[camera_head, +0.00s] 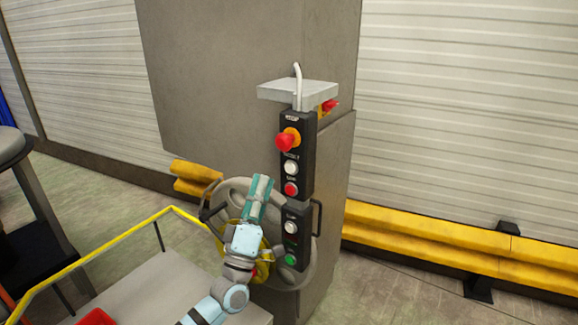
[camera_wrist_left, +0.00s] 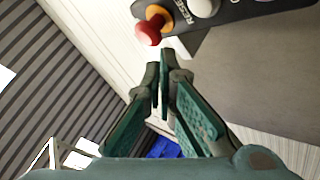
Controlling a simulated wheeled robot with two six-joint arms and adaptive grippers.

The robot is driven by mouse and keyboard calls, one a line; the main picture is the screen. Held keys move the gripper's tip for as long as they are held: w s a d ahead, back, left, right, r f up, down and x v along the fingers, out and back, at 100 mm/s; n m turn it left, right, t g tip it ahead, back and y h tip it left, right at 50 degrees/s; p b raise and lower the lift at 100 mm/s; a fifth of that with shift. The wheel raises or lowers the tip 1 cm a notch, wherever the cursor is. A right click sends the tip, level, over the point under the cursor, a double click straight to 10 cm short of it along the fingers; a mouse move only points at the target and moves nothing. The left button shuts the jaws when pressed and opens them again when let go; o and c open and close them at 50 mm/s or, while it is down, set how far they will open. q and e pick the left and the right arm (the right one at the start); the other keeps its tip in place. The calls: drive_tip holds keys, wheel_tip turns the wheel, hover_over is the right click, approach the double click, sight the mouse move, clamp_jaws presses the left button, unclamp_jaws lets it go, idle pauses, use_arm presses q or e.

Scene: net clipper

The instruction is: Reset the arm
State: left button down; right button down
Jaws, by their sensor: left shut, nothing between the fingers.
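My left arm comes up from the bottom of the head view. Its teal gripper (camera_head: 262,182) is shut and empty, just left of the black control box. In the left wrist view the fingertips (camera_wrist_left: 164,72) are together with nothing between them. The black control box (camera_head: 295,180) hangs upright on the grey column. It has a red emergency stop knob (camera_head: 286,142) on an orange base, white and red buttons, and a green button at the bottom. In the left wrist view the red knob (camera_wrist_left: 150,32) is above the fingertips, with a gap. My right gripper is not in view.
A grey handwheel (camera_head: 232,187) is behind my left gripper. A grey shelf plate (camera_head: 298,90) sticks out above the box. A yellow rail (camera_head: 120,238) and a light platform (camera_head: 150,285) are at lower left. Yellow barriers (camera_head: 440,245) run along the wall at right.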

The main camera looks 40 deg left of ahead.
use_arm(q)
drive_tip(key=shift+w+f, duration=0.1)
idle(0.6)
